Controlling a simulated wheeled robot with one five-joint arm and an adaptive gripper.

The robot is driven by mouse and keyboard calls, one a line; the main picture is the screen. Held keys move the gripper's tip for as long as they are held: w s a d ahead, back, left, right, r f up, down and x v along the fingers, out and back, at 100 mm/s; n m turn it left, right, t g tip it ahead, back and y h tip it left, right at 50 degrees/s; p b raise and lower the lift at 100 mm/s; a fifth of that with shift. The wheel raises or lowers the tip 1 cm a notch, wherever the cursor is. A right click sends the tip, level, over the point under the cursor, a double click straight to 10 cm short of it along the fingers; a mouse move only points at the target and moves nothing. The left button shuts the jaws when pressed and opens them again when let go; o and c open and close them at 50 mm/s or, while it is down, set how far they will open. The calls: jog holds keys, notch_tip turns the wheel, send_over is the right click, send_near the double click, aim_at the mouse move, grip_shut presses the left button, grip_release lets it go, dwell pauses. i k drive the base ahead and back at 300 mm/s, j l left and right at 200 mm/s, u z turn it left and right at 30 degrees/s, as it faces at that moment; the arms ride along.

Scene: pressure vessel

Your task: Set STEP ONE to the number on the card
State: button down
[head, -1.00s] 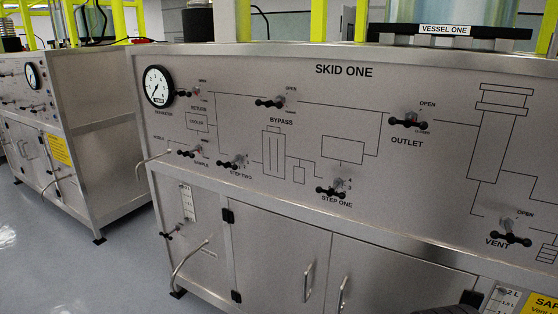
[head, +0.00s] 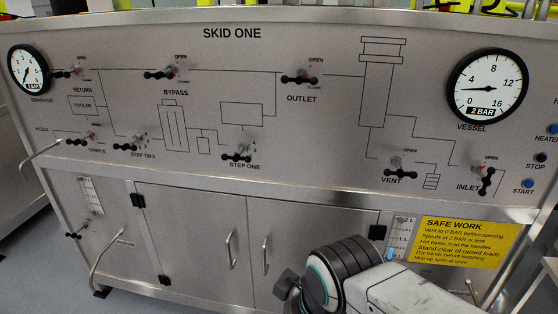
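The STEP ONE handle (head: 237,156) is a black bar handle on the skid's front panel, left of centre. It lies about level above its label, with small scale numbers at its upper right. I cannot tell which number it is set to. No card with a number for STEP ONE can be made out. Part of my arm shows at the bottom, right of centre, with a dark ribbed joint and a white link, in front of the lower cabinet. The fingers of my gripper cannot be made out. The arm is below and to the right of STEP ONE, apart from it.
Other handles are STEP TWO (head: 127,147), BYPASS (head: 160,73), OUTLET (head: 298,78), VENT (head: 394,171) and INLET (head: 486,181). A vessel gauge (head: 487,87) is at right. A yellow SAFE WORK sign (head: 458,243) hangs low right. Door handles (head: 264,258) stick out below.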

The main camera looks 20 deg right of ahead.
aim_at(237, 157)
jog(key=z, duration=3.45)
jog(key=i+j+z, duration=0.1)
jog(key=j, duration=0.2)
jog(key=i+j+z, duration=0.1)
jog(key=i+j+u, duration=0.1)
jog(key=u, duration=3.8)
